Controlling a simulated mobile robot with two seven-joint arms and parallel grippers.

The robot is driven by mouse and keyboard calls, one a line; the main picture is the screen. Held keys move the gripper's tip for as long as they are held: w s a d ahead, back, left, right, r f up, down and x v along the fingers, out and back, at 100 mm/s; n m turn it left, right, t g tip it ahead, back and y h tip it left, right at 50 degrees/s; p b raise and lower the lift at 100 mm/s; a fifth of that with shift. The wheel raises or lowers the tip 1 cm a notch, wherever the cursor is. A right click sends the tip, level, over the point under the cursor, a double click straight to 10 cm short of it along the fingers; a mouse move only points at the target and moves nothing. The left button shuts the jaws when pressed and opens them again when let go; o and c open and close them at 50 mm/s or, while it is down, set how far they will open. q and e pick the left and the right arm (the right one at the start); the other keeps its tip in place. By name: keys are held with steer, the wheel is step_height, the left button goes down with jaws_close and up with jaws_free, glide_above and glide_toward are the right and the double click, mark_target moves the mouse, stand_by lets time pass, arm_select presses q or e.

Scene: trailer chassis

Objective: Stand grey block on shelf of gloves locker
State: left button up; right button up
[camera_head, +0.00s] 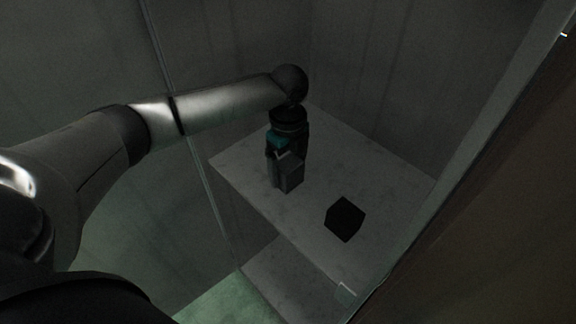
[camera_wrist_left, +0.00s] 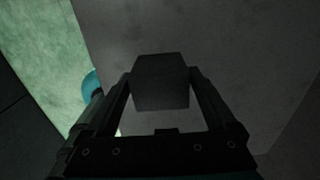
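The grey block (camera_head: 291,173) is upright or nearly so at my left gripper (camera_head: 281,168), over the pale shelf (camera_head: 250,172) of the locker. In the left wrist view the block (camera_wrist_left: 161,84) fills the space between the two fingertips, with a finger against each side. My left gripper points down, and part of the block is hidden by it in the head view. I cannot tell whether the block's lower end touches the shelf. My right gripper is not in view.
A black block (camera_head: 344,219) lies on the shelf to the right, nearer its front edge. Locker walls (camera_head: 400,75) rise behind and beside the shelf. A lower surface (camera_head: 285,280) shows below the front edge. Bare shelf lies between the two blocks.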

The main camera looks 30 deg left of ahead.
mark_target(289, 163)
arm_select(q)
steer(key=shift+o, duration=0.6)
steer(key=shift+r, duration=0.4)
step_height(289, 163, up, 11)
steer(key=p, duration=0.3)
steer(key=shift+f, duration=0.15)
steer(key=shift+r, duration=0.4)
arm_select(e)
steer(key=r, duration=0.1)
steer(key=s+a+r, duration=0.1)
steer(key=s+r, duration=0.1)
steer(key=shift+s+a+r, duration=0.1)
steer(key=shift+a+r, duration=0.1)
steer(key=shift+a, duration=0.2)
arm_select(q)
steer(key=shift+d+f, duration=0.1)
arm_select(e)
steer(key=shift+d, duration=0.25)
